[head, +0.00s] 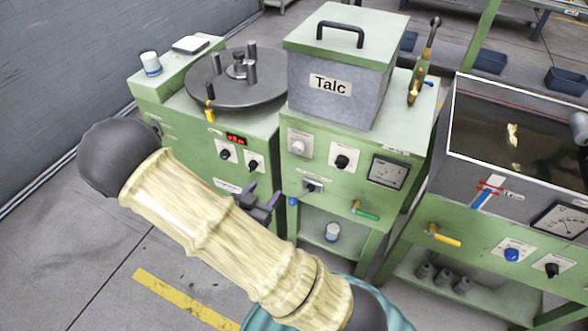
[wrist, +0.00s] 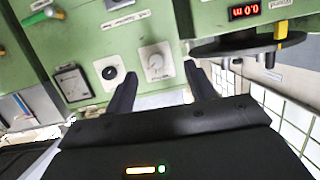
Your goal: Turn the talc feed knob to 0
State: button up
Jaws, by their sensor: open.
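The green talc machine carries a grey hopper (head: 335,95) labelled "Talc". Its front has a pale knob (head: 298,147) on a white plate, a black knob (head: 341,161) to its right, then a dial gauge (head: 388,172). The plate lettering is too small to read, so I cannot tell which knob is the feed. In the wrist view the pale knob (wrist: 155,66) appears between my fingertips, with the black knob (wrist: 109,73) left of them. My gripper (head: 259,202) is open and empty, apart from both knobs, low and left of them in the head view.
Left stands a machine with a dark round turntable (head: 238,80), a red display (head: 236,139) and two black knobs. Below the talc knobs are a blue-tipped lever (head: 293,201) and a green handle (head: 366,214). A water bath (head: 470,190) stands right.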

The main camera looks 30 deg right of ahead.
aim_at(296, 151)
jog(key=s+h, duration=0.1)
jog(key=t+h+b, duration=0.1)
jog(key=shift+s+d+h, duration=0.1)
jog(key=shift+s+h, duration=0.3)
jog(key=x, duration=1.7)
jog(key=shift+w+d+r, duration=0.1)
jog(key=shift+w+r, duration=0.1)
jog(key=shift+w, duration=0.05)
jog(key=shift+c, duration=0.2)
jog(key=c, duration=0.9)
